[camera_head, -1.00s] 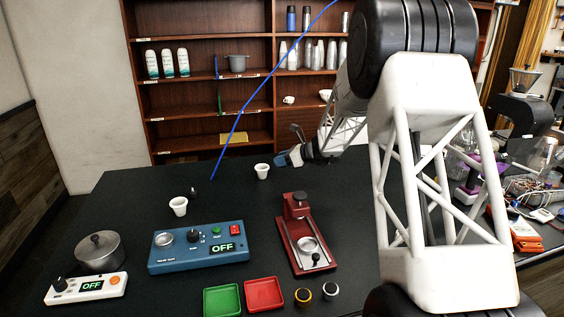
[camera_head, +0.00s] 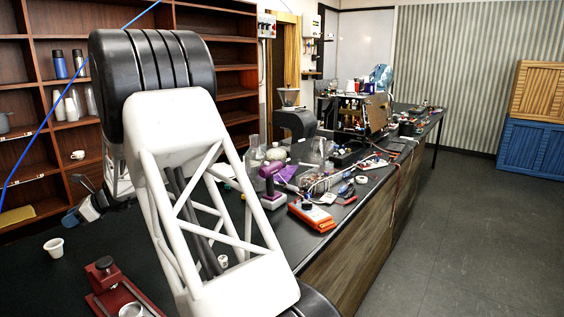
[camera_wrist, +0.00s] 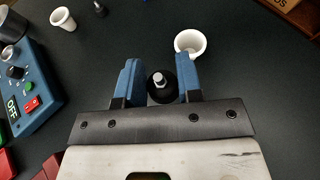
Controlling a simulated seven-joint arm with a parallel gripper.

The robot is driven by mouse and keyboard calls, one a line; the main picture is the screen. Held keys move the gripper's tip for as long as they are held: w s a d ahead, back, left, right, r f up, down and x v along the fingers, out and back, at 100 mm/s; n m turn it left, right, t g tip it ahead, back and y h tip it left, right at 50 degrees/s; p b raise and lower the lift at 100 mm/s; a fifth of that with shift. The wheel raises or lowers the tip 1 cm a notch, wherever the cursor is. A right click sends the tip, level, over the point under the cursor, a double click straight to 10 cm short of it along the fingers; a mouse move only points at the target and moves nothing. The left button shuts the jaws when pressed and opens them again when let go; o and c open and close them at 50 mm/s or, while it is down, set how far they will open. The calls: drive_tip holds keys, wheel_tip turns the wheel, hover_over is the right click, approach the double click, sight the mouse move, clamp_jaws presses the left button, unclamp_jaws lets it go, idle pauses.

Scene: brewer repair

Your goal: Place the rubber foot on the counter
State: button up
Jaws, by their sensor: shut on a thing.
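The rubber foot (camera_wrist: 161,90), a round black piece with a pale metal stud, is between the blue fingers of my gripper (camera_wrist: 158,78) in the wrist view. The fingers are shut on it. The dark counter (camera_wrist: 245,80) lies below; I cannot tell whether the foot touches it. In the head view my gripper (camera_head: 76,214) is at the left, over the counter (camera_head: 28,285), and the foot cannot be made out there. A similar small black piece with a stud (camera_wrist: 99,9) stands on the counter at the wrist view's top.
A white cup (camera_wrist: 190,42) stands just beyond the right finger, and another cup (camera_wrist: 64,18) is farther left. A blue control box (camera_wrist: 28,85) showing OFF is at left. A red press (camera_head: 115,290) stands near the counter's front. The counter right of my gripper is bare.

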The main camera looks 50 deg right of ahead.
wheel_tip(320, 180, up, 8)
drive_tip(key=shift+r, duration=0.1)
drive_tip(key=shift+s+d+f+m+t+h, duration=0.75)
drive_tip(key=shift+s+d+m+h, duration=0.6)
drive_tip(key=shift+d+m+h, duration=4.1)
drive_tip(key=shift+s+d+f+m+t+h, duration=0.4)
drive_tip(key=shift+s+d+m+t+h, duration=0.8)
drive_tip(key=shift+d+m+h, duration=4.2)
drive_tip(key=s+d+r+m+g+h, duration=0.1)
drive_tip(key=s+d+m+g, duration=0.3)
drive_tip(key=s+d+g, duration=0.45)
drive_tip(key=s+d+r+m+g+h, duration=0.1)
drive_tip(key=s+d+m+g+h, duration=0.15)
drive_tip(key=s+d, duration=0.6)
wheel_tip(320, 180, down, 11)
drive_tip(key=s+a, duration=0.2)
drive_tip(key=shift+m+g+y, duration=0.3)
drive_tip(key=shift+m+g, duration=0.05)
drive_tip(key=shift+m, duration=0.05)
drive_tip(key=shift+a, duration=0.1)
drive_tip(key=shift+f, duration=3.15)
